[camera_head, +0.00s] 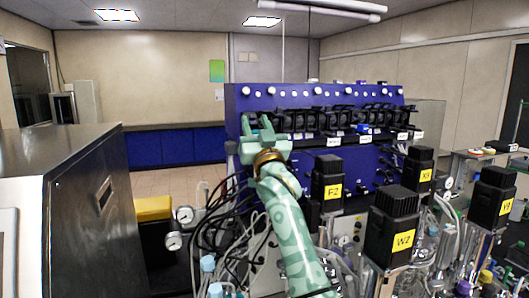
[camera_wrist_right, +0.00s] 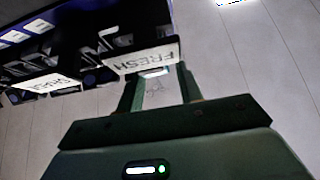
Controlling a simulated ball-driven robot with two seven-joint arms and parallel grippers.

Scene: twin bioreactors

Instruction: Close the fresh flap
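The fresh flap (camera_wrist_right: 142,59) shows in the right wrist view as a white plate lettered FRESH at the end of a row of black pump heads. My right gripper (camera_wrist_right: 160,76) is there with its two fingers apart and nothing seen held between them. The fingertips are at the flap's lower edge; whether they touch it I cannot tell. In the head view my right gripper (camera_head: 256,124) is in front of the left end of the blue pump panel (camera_head: 290,99) and hides the fresh label. Whether the flap is open or shut is unclear. My left gripper is not in view.
A second labelled flap (camera_wrist_right: 48,83) sits beside the fresh one. A steel cabinet (camera_head: 75,210) stands at the left.

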